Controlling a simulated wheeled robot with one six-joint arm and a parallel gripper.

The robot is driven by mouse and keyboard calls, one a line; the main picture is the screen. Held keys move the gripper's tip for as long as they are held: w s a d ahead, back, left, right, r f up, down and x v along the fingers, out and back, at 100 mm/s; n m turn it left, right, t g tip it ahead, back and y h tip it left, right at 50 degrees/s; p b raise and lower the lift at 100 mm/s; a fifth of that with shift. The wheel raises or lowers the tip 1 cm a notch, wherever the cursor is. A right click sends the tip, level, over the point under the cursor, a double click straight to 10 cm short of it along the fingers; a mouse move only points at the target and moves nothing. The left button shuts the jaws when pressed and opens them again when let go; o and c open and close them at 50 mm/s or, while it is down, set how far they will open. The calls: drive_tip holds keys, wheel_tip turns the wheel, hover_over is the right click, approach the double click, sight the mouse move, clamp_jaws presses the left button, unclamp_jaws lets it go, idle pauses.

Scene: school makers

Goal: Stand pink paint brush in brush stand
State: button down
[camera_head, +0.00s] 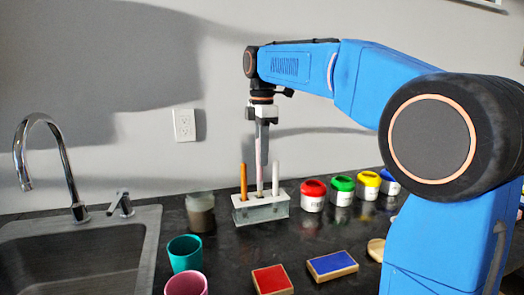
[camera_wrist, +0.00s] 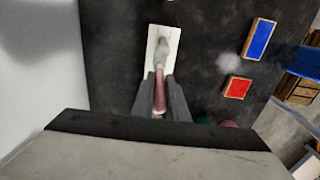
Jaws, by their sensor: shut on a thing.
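The pink paint brush (camera_head: 258,152) is upright in my gripper (camera_head: 262,130), which is shut on its upper handle. It also shows between the fingers in the wrist view (camera_wrist: 159,92). The white brush stand (camera_head: 260,209) is on the dark counter, directly below. The brush's lower end meets the middle of the stand's top in the head view, between an orange brush (camera_head: 243,181) and a pale brush (camera_head: 275,177). I cannot tell whether it is inside a hole or just in front. In the wrist view, the brush hides part of the stand (camera_wrist: 152,43).
A murky jar (camera_head: 200,212) stands left of the stand. Red (camera_head: 313,197), green (camera_head: 341,191) and yellow (camera_head: 368,187) paint pots stand right. Teal (camera_head: 185,254) and pink (camera_head: 187,284) cups, red (camera_head: 271,280) and blue (camera_head: 332,265) pads are in front. A sink (camera_head: 75,265) is at left.

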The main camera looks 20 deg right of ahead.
drive_tip(key=shift+f, duration=2.45)
drive_tip(key=c, duration=1.7)
unclamp_jaws()
drive_tip(key=shift+o, duration=0.2)
wheel_tip(320, 180, up, 16)
drive_tip(key=shift+f, duration=0.2)
drive_tip(key=shift+r, duration=0.8)
drive_tip(key=shift+s, duration=0.1)
